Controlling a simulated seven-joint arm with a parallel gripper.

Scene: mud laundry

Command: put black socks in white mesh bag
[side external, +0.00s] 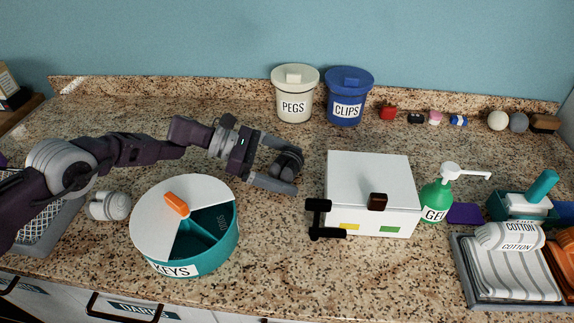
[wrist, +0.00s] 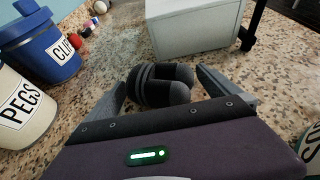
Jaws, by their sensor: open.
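The black socks (side external: 287,160) are a rolled bundle with grey bands, lying on the granite counter left of the white box. My gripper (side external: 294,172) is open, with one finger on each side of the socks. In the wrist view the socks (wrist: 160,86) sit between the two spread fingers of my gripper (wrist: 161,82); I cannot tell whether either finger touches them. A white mesh-patterned item (side external: 38,229), possibly the mesh bag, lies in a grey tray at the left edge, partly hidden by my arm.
A white box (side external: 368,170) with a black handle stands just right of the socks. A round KEYS container (side external: 222,247) and a pale rolled bundle (side external: 108,206) are nearer the front left. PEGS (side external: 295,100) and CLIPS (side external: 345,108) tubs stand at the back. A green GEL bottle (side external: 436,200) stands right.

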